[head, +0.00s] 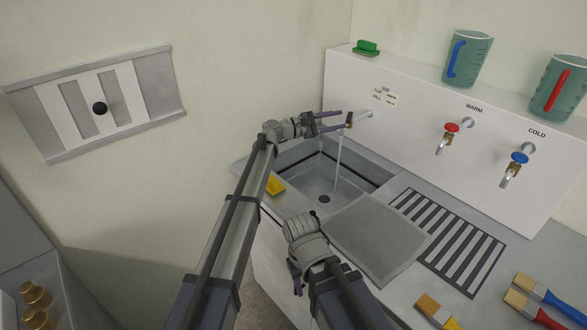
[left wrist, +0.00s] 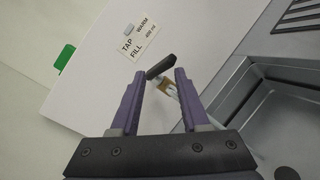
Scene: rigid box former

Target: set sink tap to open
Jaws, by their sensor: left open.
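The sink tap (head: 366,114) sticks out of the white back panel above the sink (head: 310,172). Its dark lever (head: 349,119) also shows in the left wrist view (left wrist: 161,67). A thin pale stream (head: 338,160) runs from the tap down into the basin. My left gripper (head: 341,120) is open at the lever; in the left wrist view (left wrist: 157,75) the lever lies between or just beyond its fingertips, and contact cannot be told. My right gripper (head: 295,277) is low in front of the sink, mostly hidden by its wrist, and its jaws cannot be read.
A red warm tap (head: 451,128) and a blue cold tap (head: 519,158) are on the panel at right. Two jugs (head: 467,58) (head: 559,88) and a green block (head: 366,47) stand on the ledge. A grey board (head: 378,238) and brushes (head: 540,300) lie on the counter.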

